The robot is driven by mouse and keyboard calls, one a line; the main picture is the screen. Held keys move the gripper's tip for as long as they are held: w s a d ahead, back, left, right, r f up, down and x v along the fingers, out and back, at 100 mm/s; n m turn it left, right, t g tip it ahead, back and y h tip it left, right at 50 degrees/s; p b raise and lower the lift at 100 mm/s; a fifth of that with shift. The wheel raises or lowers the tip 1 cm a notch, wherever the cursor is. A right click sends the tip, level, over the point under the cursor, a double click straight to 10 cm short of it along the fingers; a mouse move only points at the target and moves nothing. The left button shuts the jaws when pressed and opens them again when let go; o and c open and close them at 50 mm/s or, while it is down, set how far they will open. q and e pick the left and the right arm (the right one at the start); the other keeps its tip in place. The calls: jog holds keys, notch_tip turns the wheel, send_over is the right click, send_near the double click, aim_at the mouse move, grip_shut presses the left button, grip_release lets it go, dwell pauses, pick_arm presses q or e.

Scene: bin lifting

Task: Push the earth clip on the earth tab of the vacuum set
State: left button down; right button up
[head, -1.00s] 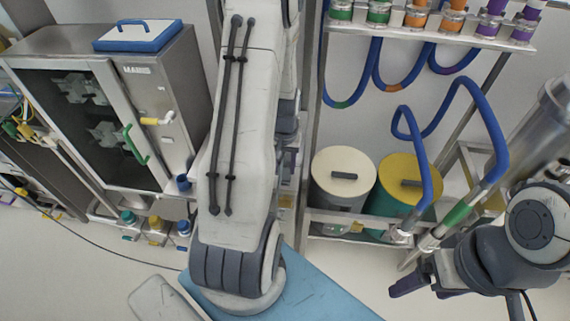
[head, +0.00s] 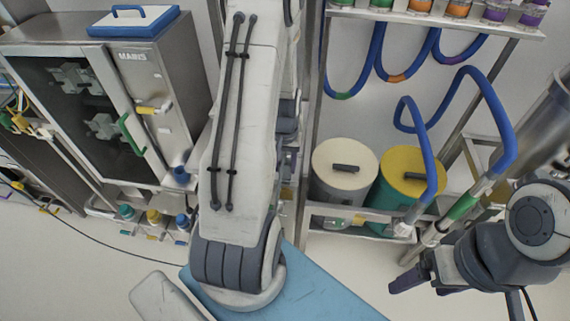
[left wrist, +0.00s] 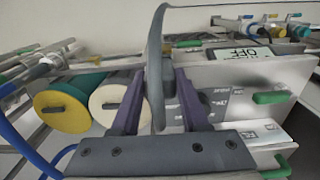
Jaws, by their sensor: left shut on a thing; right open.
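In the left wrist view, the purple fingers of my left gripper (left wrist: 158,78) are shut on a dark grey piece, apparently the earth clip (left wrist: 156,95), with a grey strap or lead curving up from it. My left arm fills the middle of the head view; its gripper is hidden there. The vacuum set has a cream-lidded canister (head: 344,160), a yellow-lidded canister (head: 412,170) and blue hoses (head: 497,125). Both lids also show in the left wrist view, left of the gripper. I cannot make out the earth tab. My right gripper (head: 420,277) is open and empty at the lower right.
A steel cabinet (head: 170,85) with a dark window and green handle stands at the left, with a blue-edged case (head: 132,22) on top. A thin black cable crosses the floor below it. A metal rack (head: 310,110) surrounds the canisters. Floor between canisters and right gripper looks clear.

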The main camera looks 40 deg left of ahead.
aim_at(285, 176)
pick_arm(q)
jog(key=shift+f, duration=0.1)
jog(key=shift+f+b, duration=1.15)
jog(key=shift+f, duration=0.35)
jog(key=shift+f+b, duration=0.85)
jog(key=shift+f, duration=0.25)
jog(key=shift+f+b, duration=0.65)
jog(key=shift+f, duration=0.4)
jog(key=shift+c, duration=1.6)
grip_release()
notch_tip(285, 176, up, 10)
jog(key=shift+r+b, duration=0.25)
jog(key=shift+b, duration=0.3)
